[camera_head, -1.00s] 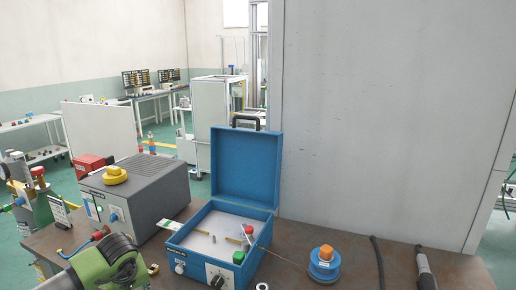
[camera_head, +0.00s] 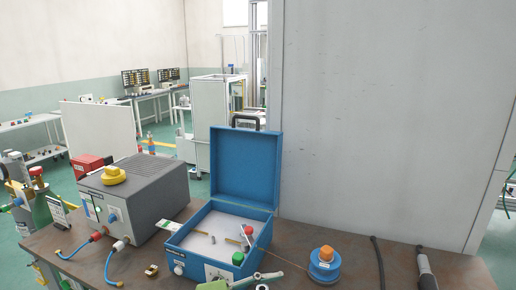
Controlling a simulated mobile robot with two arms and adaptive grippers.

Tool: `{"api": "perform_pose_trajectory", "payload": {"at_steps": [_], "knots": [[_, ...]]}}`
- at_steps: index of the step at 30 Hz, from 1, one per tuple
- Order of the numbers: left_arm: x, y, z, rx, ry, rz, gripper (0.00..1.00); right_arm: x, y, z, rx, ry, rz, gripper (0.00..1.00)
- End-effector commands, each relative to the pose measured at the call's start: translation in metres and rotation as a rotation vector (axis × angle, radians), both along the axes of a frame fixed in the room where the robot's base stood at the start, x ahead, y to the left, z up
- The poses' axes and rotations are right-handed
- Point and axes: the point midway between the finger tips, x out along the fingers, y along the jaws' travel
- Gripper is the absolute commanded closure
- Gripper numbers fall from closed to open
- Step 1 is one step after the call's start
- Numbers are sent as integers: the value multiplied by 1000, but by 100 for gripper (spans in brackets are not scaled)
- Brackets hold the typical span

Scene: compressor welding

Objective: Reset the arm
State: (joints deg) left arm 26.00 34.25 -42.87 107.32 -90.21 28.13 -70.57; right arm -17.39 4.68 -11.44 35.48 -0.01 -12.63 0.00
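No gripper can be made out in the head view. A green and pale grey piece (camera_head: 240,282) shows at the bottom edge, in front of the blue box. It is cut off by the frame, and I cannot tell whether it is part of my arm or a tool. The blue box (camera_head: 190,255) stands on the brown bench with its lid (camera_head: 245,168) raised. Small parts and red and green knobs show in it.
On the brown bench (camera_head: 290,235) stand a grey unit (camera_head: 155,195) with a yellow piece on top, a blue spool (camera_head: 324,268) with an orange top, and a dark-handled tool (camera_head: 425,268) at right. A grey panel (camera_head: 390,110) rises behind. Gas cylinders (camera_head: 38,205) stand at left.

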Motion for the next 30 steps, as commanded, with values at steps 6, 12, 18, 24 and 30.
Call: {"api": "perform_pose_trajectory", "payload": {"at_steps": [6,12,18,24,30], "knots": [[18,45,94,-849,487,300,59,1,0,0,0,-1,0,60],[37,158,62,-1578,973,633,59,2,1,0,2,-3,0,60],[-10,242,-54,-2216,1383,1038,59,4,3,0,4,-5,-1,60],[-102,263,-149,2209,-1333,-1216,59,4,4,0,4,-5,-1,60],[-182,257,-193,1889,-1089,-1188,59,4,4,0,4,-5,-1,60]]}}
